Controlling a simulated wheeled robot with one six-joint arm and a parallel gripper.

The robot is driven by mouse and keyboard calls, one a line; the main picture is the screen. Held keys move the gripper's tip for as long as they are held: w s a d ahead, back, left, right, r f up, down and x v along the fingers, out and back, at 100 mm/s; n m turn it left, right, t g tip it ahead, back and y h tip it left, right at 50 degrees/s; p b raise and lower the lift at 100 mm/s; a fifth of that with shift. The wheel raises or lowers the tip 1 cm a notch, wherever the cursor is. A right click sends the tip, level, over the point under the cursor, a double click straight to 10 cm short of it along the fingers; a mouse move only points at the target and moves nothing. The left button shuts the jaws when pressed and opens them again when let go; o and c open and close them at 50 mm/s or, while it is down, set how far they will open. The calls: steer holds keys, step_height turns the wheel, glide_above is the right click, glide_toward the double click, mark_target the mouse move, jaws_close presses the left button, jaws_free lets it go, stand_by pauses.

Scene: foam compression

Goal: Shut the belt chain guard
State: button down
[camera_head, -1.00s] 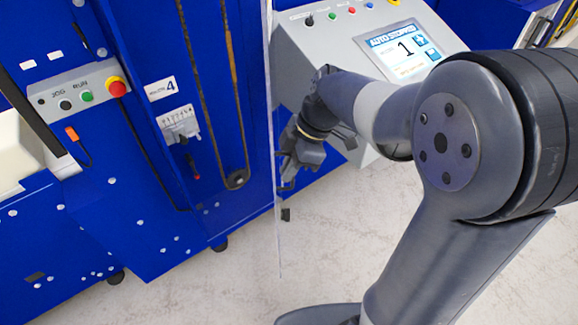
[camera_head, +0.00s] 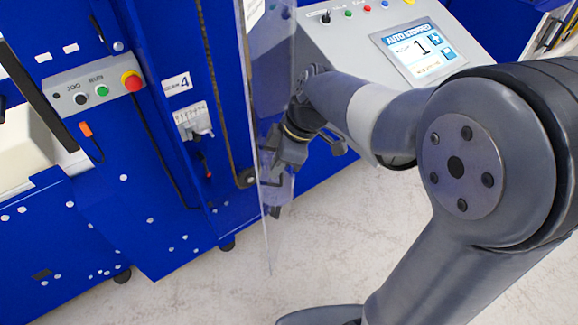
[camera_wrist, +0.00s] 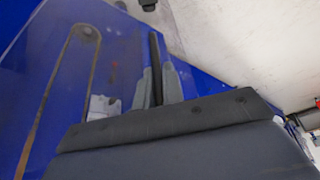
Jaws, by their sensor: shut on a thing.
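The belt chain guard (camera_head: 262,232) is a clear hinged panel, seen at a steep angle in the head view. It stands out from the blue machine front, so it is open. My gripper (camera_head: 274,178) is beside it and shut on the guard's dark handle. In the wrist view, the handle (camera_wrist: 156,68) is a dark bar between the two grey fingertips of my gripper (camera_wrist: 157,85). The belt chain (camera_head: 212,80) runs down the blue panel to the left of the guard. Its loop around a pulley also shows in the wrist view (camera_wrist: 84,34).
A grey console (camera_head: 345,60) with buttons and a screen reading "AUTO STOPPED" stands behind my arm. A button box (camera_head: 95,90) with a red knob is at the left. Pale floor (camera_head: 330,225) below the guard is clear.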

steer(key=w+a+m+t+p, duration=0.1)
steer(key=w+a+m, duration=0.3)
steer(key=a, duration=0.5)
steer(key=w+a+m+t+h+p, duration=0.1)
steer(key=w+a+m+t+p, duration=0.1)
steer(key=w+a, duration=0.5)
steer(key=a+m+p, duration=0.1)
steer(key=a+m, duration=0.1)
steer(key=a, duration=0.1)
steer(key=shift+w+a+r, duration=0.15)
steer(key=shift+w+a, duration=0.05)
steer(key=shift+a, duration=0.1)
steer(key=shift+m, duration=0.3)
steer(key=c, duration=1.5)
jaws_free()
steer(key=shift+a, duration=0.15)
steer(key=shift+w, duration=0.1)
